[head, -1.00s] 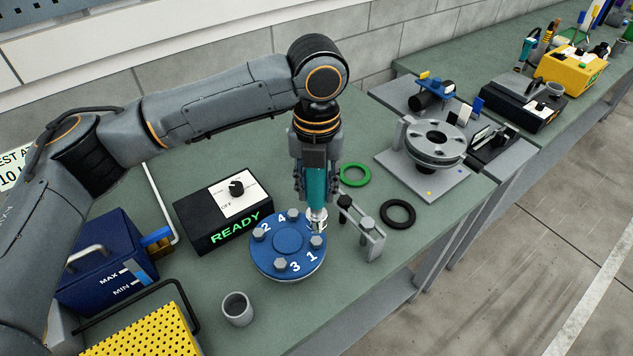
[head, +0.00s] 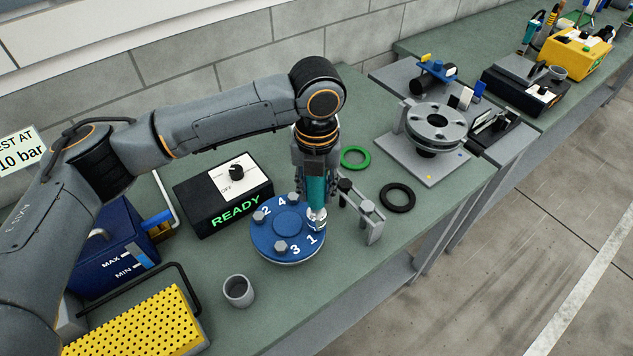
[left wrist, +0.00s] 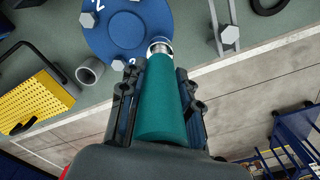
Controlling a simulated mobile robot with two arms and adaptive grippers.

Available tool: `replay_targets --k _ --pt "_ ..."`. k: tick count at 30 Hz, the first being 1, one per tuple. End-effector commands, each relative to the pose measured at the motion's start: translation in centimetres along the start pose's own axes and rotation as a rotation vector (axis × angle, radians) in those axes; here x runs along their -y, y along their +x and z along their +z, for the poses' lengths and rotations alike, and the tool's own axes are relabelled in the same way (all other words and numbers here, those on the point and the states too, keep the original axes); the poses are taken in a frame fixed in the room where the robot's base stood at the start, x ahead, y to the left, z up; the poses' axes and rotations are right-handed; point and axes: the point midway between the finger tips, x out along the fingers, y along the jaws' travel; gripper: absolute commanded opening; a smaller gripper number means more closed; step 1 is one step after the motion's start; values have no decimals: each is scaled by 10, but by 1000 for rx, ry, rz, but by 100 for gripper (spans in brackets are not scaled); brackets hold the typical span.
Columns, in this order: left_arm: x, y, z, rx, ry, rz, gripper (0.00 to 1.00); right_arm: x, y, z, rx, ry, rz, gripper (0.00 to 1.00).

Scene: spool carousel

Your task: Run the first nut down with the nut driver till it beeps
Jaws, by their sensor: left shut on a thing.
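My left gripper (head: 317,190) is shut on the teal nut driver (head: 317,188), which points down with its metal socket (head: 318,220) over the nut position by number 1 on the blue flange (head: 262,238). The nut at 1 is hidden under the socket. Hex nuts show beside 2, 3 and 4, including the nut at 3 (head: 280,247). In the left wrist view the driver (left wrist: 160,100) lies along the fingers, its socket (left wrist: 159,46) at the flange's (left wrist: 125,38) rim. I cannot tell whether the socket is fully seated. My right gripper is out of view.
A black box (head: 222,202) reads READY beside the flange. A small grey cup (head: 238,291), a yellow perforated tray (head: 140,325), a grey bolt stand (head: 365,215), a black ring (head: 398,197) and a green ring (head: 355,157) are nearby. A blue box (head: 115,255) stands left.

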Motion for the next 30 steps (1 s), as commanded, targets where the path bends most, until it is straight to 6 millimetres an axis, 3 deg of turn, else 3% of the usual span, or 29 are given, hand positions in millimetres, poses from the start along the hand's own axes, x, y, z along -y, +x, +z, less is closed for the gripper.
replay_targets --k 30 --pt "0 -1 0 2 0 -1 1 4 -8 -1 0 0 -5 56"
